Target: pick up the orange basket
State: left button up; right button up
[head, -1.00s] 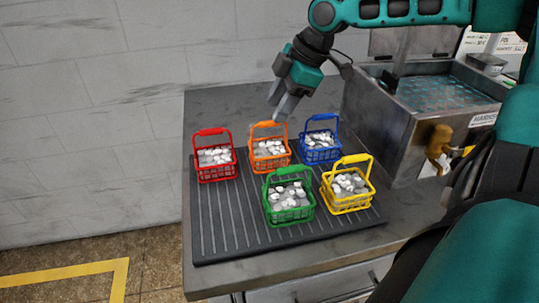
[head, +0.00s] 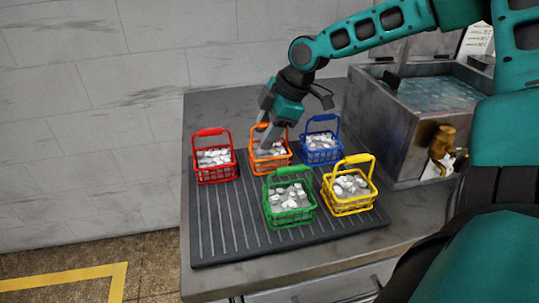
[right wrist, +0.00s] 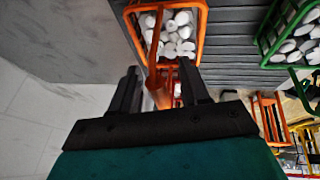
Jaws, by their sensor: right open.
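The orange basket (head: 270,165), filled with small white pieces, stands upright on the ribbed dark mat (head: 225,245), between the red and blue baskets. My right gripper (head: 266,143) is open and points down at the basket's raised handle. In the right wrist view, the basket (right wrist: 201,35) lies beyond the fingertips. The orange handle runs between the spread fingers of the gripper (right wrist: 160,80), which do not appear closed on it. In the head view the gripper partly hides the handle. My left gripper is not in view.
The red basket (head: 215,174) is on the left, the blue basket (head: 320,156) on the right. The green basket (head: 291,217) and yellow basket (head: 348,205) stand in front. A metal tank (head: 400,125) stands on the right of the table. The mat's front left is clear.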

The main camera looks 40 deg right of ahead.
grip_shut()
jog(key=shift+r, duration=0.1)
dwell(1.2)
